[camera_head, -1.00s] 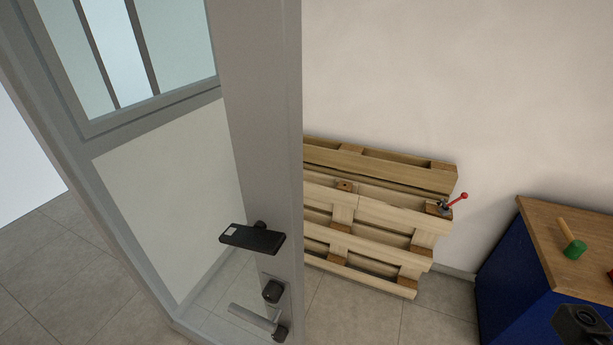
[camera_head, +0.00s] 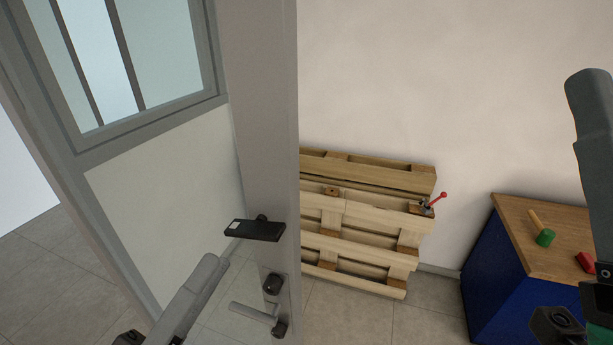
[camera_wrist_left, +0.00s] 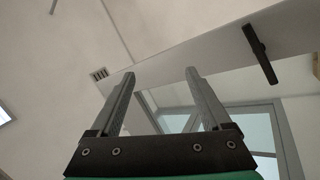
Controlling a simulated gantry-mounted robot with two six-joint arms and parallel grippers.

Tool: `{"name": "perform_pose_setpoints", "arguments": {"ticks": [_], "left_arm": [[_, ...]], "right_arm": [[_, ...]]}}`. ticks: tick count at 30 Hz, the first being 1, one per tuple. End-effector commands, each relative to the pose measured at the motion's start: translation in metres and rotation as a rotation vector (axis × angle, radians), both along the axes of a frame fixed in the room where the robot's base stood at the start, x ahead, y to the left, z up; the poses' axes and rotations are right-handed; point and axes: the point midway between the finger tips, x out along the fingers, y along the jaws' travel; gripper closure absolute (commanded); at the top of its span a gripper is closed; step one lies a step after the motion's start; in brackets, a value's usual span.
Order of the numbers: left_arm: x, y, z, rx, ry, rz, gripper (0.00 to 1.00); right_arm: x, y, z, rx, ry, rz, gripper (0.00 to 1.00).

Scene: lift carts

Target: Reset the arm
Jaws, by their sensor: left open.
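My left gripper (camera_head: 217,264) shows at the lower left of the head view, its grey fingers pointing up and right in front of the door. The left wrist view shows its two fingers (camera_wrist_left: 160,73) spread apart with nothing between them. My right gripper (camera_head: 590,125) stands upright at the right edge of the head view. Only a grey finger and part of its dark and green body show, so its opening is hidden.
A grey door (camera_head: 258,160) with a window carries a black lock box (camera_head: 253,231) and a lever handle (camera_head: 254,312). A wooden pallet (camera_head: 365,213) leans against the wall. A blue cabinet (camera_head: 505,275) with a wooden top holds a green-headed mallet (camera_head: 544,237) and a red item (camera_head: 585,262).

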Motion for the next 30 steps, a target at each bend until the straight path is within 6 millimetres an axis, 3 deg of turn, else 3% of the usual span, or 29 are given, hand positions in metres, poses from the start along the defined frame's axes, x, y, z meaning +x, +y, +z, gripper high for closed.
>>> {"name": "perform_pose_setpoints", "arguments": {"ticks": [1,3,9,11,14,16,24,27,30], "left_arm": [[-0.004,-0.006,0.042,0.079,-0.124,0.063,0.19],[-0.012,-0.007,0.088,0.18,-0.27,0.182,0.19],[-0.046,0.017,0.192,0.426,-0.583,0.645,0.19],[-0.054,0.036,0.208,0.517,-0.62,0.831,0.19],[-0.048,0.068,0.203,0.744,-0.585,1.118,0.19],[-0.047,0.066,0.238,0.782,-0.597,1.133,0.19],[-0.047,0.066,0.337,0.779,-0.594,1.128,0.19],[-0.046,0.066,0.363,0.779,-0.594,1.126,0.19],[-0.046,0.066,0.374,0.778,-0.594,1.125,0.19]], "right_arm": [[0.0,0.0,0.0,0.0,0.0,0.0,0.4],[0.0,0.0,0.0,0.0,0.0,0.0,0.4],[0.0,0.0,0.0,0.0,0.0,0.0,0.4],[0.0,0.0,0.0,0.0,0.0,0.0,0.4],[0.0,0.0,0.0,0.0,0.0,0.0,0.4],[0.001,0.0,0.034,0.0,0.003,0.0,0.4],[0.0,0.0,0.136,0.0,-0.001,0.0,0.4],[0.0,0.0,0.162,0.0,-0.001,0.0,0.4],[0.0,0.0,0.172,0.0,0.0,0.0,0.4]]}}
